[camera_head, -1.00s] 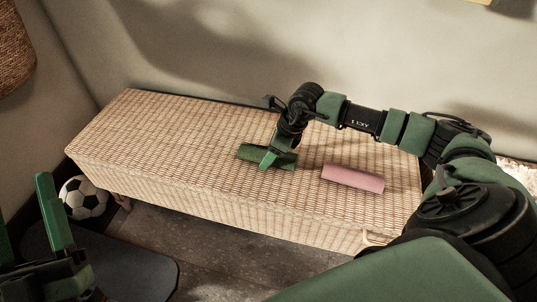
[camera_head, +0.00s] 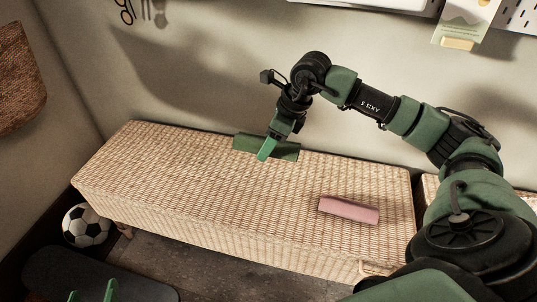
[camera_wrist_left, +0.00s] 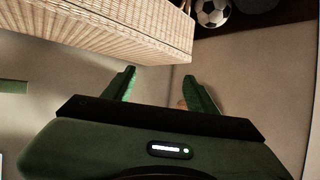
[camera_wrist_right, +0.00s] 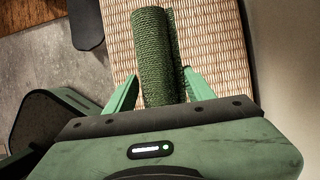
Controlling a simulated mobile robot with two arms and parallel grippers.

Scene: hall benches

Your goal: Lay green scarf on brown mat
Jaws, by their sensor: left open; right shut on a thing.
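The green scarf (camera_head: 244,143) is a rolled bundle held by my right gripper (camera_head: 267,150) above the back part of the wicker bench (camera_head: 150,168). In the right wrist view the scarf (camera_wrist_right: 153,45) lies lengthwise between the two fingers of my right gripper (camera_wrist_right: 162,90), which is shut on it. My left gripper (camera_head: 92,292) is open at the bottom left edge of the head view. In the left wrist view its fingers (camera_wrist_left: 162,88) are apart with nothing between them. I see no mat that is clearly brown.
A pink roll (camera_head: 348,209) lies on the bench's right part. A football (camera_head: 86,225) and a dark grey rounded flat thing (camera_head: 75,268) are on the floor at left. The bench's left part is bare.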

